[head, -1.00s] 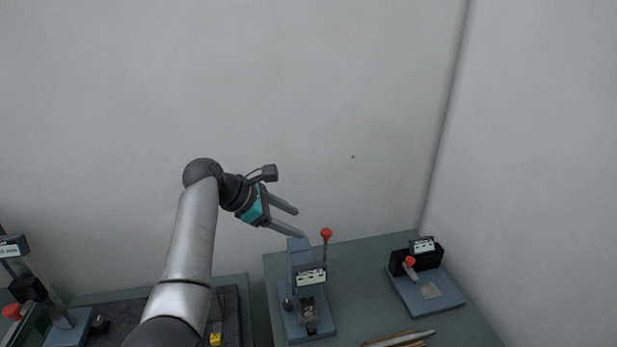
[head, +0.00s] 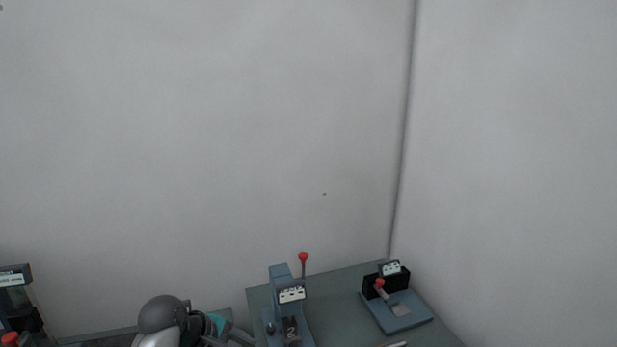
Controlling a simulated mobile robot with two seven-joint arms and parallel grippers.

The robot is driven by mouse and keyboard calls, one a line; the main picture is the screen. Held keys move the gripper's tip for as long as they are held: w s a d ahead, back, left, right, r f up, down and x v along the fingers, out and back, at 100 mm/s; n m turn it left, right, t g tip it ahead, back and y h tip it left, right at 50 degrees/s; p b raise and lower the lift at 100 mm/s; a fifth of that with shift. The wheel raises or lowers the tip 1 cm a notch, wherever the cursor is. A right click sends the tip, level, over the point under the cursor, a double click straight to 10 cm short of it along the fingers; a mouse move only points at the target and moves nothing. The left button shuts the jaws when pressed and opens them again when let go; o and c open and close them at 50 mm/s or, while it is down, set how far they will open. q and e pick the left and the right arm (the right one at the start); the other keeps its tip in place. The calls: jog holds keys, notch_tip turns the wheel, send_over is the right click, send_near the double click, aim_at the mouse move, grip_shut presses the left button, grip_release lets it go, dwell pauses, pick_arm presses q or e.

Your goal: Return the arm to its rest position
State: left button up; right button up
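My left arm (head: 163,316) shows low at the bottom edge of the head view, left of the middle. Its grey wrist and teal-banded gripper (head: 240,337) point right, toward the blue press-like device. The fingers look apart with nothing between them, though the bottom edge of the picture cuts part of them off. The gripper is to the left of the blue device with the red-knobbed lever (head: 303,257), apart from it as far as I can see. My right gripper is not in view.
A second blue-based device (head: 399,311) with a red knob stands at the right on the grey-green table (head: 345,290). Another dark device (head: 15,292) is at the far left. A pale rod end (head: 397,344) shows at the bottom. Bare walls fill the space above.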

pick_arm(q)
jog(key=s+a+f+m+y, duration=0.2)
jog(key=s+m, duration=0.6)
jog(key=s, duration=0.6)
jog(key=s+a+f+m+y, duration=0.1)
jog(key=s+m+y, duration=0.1)
jog(key=s+m, duration=0.9)
jog(key=s+f+n+g+b, duration=0.3)
jog(key=f+b, duration=0.9)
jog(key=f, duration=2.1)
jog(key=s+a+f+b, duration=0.1)
jog(key=s+f+b, duration=0.4)
jog(key=f, duration=0.8)
jog(key=s+a+f+b, duration=0.1)
jog(key=s+f+b, duration=0.5)
jog(key=s+f, duration=0.6)
jog(key=shift+a+f+m+y+b, duration=0.3)
jog(key=shift+a+f, duration=0.1)
jog(key=shift+f, duration=0.5)
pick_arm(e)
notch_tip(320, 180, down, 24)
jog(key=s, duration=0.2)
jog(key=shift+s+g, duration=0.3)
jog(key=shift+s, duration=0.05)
pick_arm(q)
jog(key=shift+s, duration=0.1)
jog(key=shift+c, duration=0.3)
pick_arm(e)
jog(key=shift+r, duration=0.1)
